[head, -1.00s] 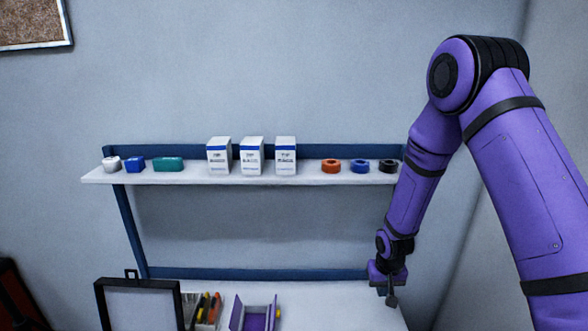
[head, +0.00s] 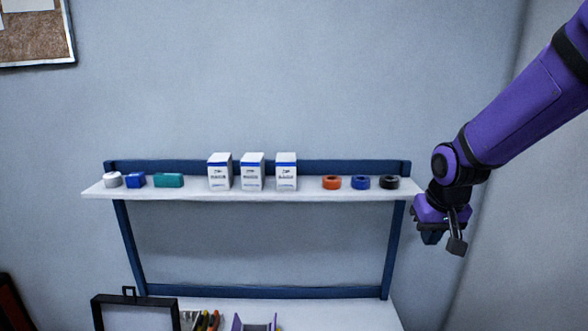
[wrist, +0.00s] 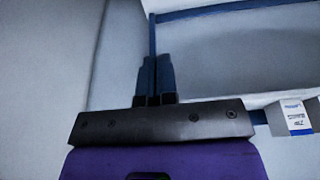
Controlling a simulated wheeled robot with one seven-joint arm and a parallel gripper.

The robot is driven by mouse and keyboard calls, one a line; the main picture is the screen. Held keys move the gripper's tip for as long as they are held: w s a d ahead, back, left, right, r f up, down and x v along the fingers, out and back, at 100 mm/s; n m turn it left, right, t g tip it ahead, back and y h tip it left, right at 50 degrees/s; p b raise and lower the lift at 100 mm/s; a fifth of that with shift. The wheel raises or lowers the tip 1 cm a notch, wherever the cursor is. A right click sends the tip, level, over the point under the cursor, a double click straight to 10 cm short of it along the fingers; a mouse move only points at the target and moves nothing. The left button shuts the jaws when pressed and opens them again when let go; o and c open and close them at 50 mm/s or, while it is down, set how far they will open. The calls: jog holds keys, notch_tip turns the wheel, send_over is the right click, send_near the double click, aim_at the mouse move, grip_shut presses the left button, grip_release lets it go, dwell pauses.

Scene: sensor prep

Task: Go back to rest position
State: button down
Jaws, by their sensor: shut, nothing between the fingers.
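My gripper (head: 445,240) hangs in the air just right of the shelf's right end in the head view, apart from it. In the wrist view its two dark fingers (wrist: 153,82) lie close together with nothing between them. My purple arm reaches in from the upper right of the head view.
A white shelf (head: 270,194) on a blue frame holds white boxes (head: 252,172), an orange roll (head: 331,182), a blue roll (head: 360,182), a black roll (head: 389,182) and small items at left. Below, the worktop (head: 350,315) bears an open black case (head: 135,312). Wall is free at right.

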jog(key=s+d+r+t, duration=0.1)
jog(key=s+r, duration=0.6)
jog(key=s, duration=0.4)
jog(key=s+d+r+t, duration=0.1)
jog(key=s+r, duration=0.6)
jog(key=s, duration=0.4)
